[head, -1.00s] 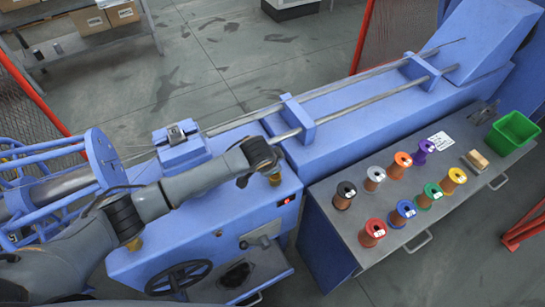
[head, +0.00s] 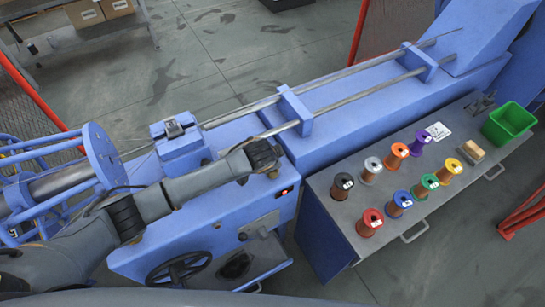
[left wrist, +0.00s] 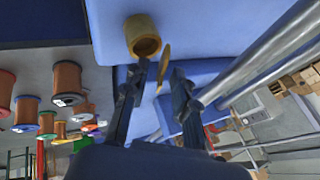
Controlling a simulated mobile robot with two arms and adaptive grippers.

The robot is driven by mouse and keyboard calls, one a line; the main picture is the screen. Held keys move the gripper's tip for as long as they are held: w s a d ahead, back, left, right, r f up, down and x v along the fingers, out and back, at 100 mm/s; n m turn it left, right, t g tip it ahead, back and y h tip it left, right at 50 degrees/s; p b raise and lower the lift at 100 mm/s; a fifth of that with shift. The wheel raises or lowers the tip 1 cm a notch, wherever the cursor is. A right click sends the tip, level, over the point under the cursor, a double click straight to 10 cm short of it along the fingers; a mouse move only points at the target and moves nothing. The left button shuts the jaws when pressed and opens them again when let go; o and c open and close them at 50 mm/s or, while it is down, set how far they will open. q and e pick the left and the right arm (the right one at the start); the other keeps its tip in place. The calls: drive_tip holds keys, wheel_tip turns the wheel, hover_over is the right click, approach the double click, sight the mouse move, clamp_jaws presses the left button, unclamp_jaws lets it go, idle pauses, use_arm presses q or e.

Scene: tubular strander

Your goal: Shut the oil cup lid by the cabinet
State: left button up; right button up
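The brass oil cup (left wrist: 143,37) is on the blue cabinet top in the left wrist view. Its lid (left wrist: 165,68) is a thin brass disc seen nearly edge-on, standing up beside the cup's mouth, so the cup is open. My left gripper (left wrist: 160,70) is open, with its two dark fingers on either side of the lid in the picture; I cannot tell whether either touches it. In the head view my left gripper (head: 262,160) is over the cabinet top and mostly hides the cup. My right gripper is not in view.
Steel rods (head: 330,82) run along the blue machine behind the gripper. A grey table (head: 330,208) to the right holds several wire spools and a green bin (head: 509,123). A handwheel (head: 180,268) is on the cabinet front.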

use_arm(q)
drive_tip(key=v, duration=1.2)
drive_tip(key=shift+s+f, duration=0.1)
drive_tip(key=shift+s, duration=0.05)
